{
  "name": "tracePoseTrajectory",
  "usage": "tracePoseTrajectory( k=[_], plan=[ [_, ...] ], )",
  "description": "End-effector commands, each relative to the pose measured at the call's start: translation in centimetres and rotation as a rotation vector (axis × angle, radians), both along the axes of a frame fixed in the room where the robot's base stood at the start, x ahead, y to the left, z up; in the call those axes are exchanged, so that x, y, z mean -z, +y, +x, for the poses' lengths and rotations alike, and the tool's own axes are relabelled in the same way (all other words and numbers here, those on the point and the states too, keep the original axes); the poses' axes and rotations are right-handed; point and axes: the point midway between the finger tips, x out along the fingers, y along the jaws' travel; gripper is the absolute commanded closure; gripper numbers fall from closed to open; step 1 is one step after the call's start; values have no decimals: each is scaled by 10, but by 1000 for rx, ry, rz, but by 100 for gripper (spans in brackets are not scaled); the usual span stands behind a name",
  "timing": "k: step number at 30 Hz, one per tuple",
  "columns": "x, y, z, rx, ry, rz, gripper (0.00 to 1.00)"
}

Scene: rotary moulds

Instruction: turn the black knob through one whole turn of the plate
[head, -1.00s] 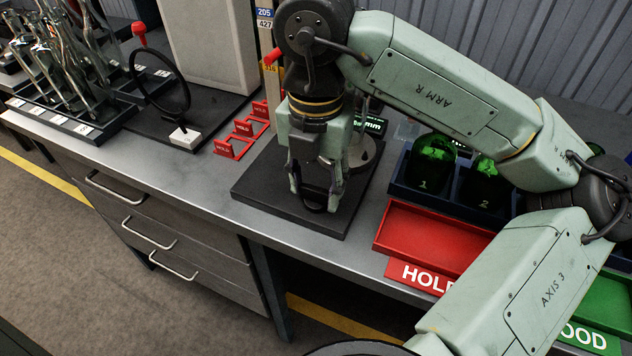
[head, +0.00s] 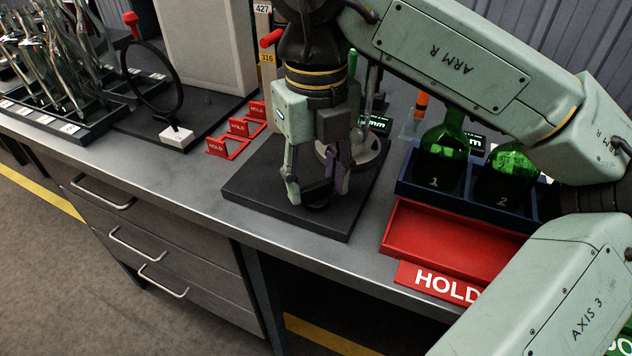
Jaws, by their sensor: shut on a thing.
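My gripper (head: 318,194) points straight down over the black base board (head: 262,192) on the bench. Its two fingers are shut on the black knob (head: 319,206), which shows only as a dark low shape between and below the fingertips. A round grey plate (head: 372,154) with an upright rod shows just behind and right of the gripper. The gripper body hides much of the plate, so its mark or turn angle cannot be read.
A red HOLD tray (head: 425,240) lies right of the board, near the bench front. Behind it a blue rack (head: 406,188) holds green bottles. Small red HOLD stands (head: 228,148) and a black ring on a stand (head: 128,62) are at left. Bare bench lies in front.

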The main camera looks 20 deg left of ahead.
Motion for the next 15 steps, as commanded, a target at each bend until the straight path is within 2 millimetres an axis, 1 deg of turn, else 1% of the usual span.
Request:
tracePoseTrajectory(
  k=[15],
  plan=[
    [0, 0, 0, -493, 0, 1, 85]
  ],
)
